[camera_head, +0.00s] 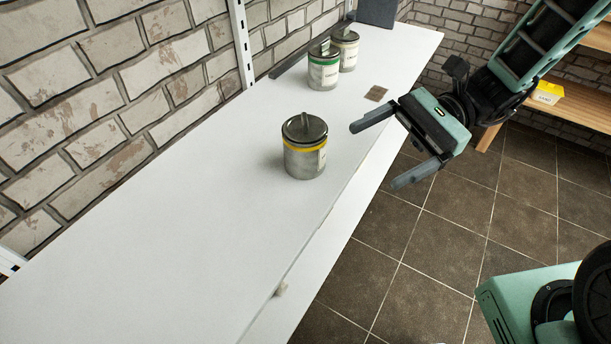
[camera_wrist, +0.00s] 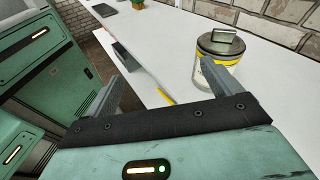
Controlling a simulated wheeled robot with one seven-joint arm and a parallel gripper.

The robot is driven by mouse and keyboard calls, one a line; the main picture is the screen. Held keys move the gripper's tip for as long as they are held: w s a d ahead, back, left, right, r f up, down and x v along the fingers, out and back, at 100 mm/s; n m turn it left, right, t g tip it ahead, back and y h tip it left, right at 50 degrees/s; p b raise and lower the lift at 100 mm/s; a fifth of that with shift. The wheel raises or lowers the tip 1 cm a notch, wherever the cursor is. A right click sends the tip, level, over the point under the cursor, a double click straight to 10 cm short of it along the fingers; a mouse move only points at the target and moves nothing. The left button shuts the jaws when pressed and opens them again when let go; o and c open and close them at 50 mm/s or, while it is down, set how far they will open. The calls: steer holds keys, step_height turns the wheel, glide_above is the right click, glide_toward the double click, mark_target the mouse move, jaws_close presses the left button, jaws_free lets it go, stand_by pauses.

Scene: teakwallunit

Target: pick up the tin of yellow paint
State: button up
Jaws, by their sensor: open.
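The tin of yellow paint (camera_head: 304,150) stands upright on the white shelf (camera_head: 190,200). It is a grey metal tin with a yellow band, a dark lid and a pale label on its right side. My gripper (camera_head: 371,156) is open and empty, to the right of the tin and apart from it, near the shelf's front edge. In the wrist view the tin (camera_wrist: 216,62) shows at the upper right, beyond the right finger, which hides a little of its lower part. My gripper (camera_wrist: 172,85) shows with its fingers spread there.
A tin with a green band (camera_head: 324,66) and another tin with a pale band (camera_head: 346,48) stand farther back. A small brown square (camera_head: 376,93) lies near them. A brick wall (camera_head: 110,90) runs along the shelf's left side. The shelf's near part is clear.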

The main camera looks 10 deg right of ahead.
steer(key=w+d+f+m+t+y+b, duration=0.3)
steer(key=w+d+f+m+t, duration=0.1)
steer(key=w+f+m+t, duration=0.15)
steer(key=b, duration=0.1)
glide_toward(294, 146)
steer(key=shift+g, duration=0.25)
steer(key=w+a+f, duration=0.1)
steer(key=a, duration=0.1)
steer(key=w+a+f, duration=0.2)
steer(key=shift+f, duration=0.25)
steer(key=shift+w+a+r+b, duration=0.1)
steer(key=shift+a+b, duration=0.1)
steer(key=shift+a, duration=1.25)
steer(key=shift+w+a+r+b, duration=0.1)
steer(key=shift+a+b, duration=0.1)
steer(key=shift+a, duration=1.25)
steer(key=c, duration=1.3)
